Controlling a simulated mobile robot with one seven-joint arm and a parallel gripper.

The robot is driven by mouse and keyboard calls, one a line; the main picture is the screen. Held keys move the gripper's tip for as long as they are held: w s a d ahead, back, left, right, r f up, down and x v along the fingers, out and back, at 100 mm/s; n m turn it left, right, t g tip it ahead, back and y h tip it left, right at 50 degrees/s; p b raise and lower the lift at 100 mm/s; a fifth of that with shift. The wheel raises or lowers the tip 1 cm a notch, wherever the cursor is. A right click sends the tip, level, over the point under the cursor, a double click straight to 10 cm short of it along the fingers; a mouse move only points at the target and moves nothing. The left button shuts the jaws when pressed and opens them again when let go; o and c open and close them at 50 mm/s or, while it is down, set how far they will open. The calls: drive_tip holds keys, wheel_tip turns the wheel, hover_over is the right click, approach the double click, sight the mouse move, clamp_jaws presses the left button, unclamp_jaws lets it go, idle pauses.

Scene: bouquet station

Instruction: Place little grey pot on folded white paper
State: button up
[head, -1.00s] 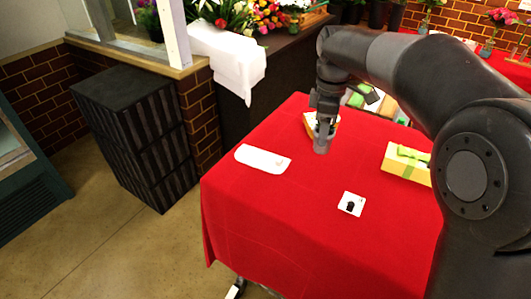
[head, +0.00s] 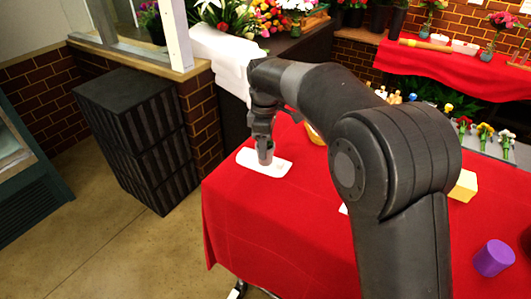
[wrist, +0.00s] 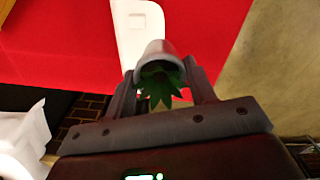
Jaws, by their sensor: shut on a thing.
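The little grey pot (head: 266,154) is held upright in my gripper (head: 264,143). In the wrist view the pot (wrist: 160,48) sits between the two fingers (wrist: 163,78), with green leaves showing from its mouth. The folded white paper (head: 280,170) lies on the red table near its left side. The pot is over the paper in the head view, and I cannot tell whether its base touches it. In the wrist view the paper (wrist: 138,22) shows just beyond the pot, which covers part of it.
The red-covered table (head: 250,225) has bare cloth in front of the paper. A purple cylinder (head: 495,258) and a yellow box (head: 464,187) are at the right. A white cloth (head: 224,58) hangs from the dark counter behind. Black crates (head: 130,130) stand left of the table.

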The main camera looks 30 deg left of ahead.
drive_tip(key=shift+f, duration=1.85)
drive_tip(key=shift+f, duration=0.1)
drive_tip(key=o, duration=1.2)
drive_tip(key=shift+d, duration=0.1)
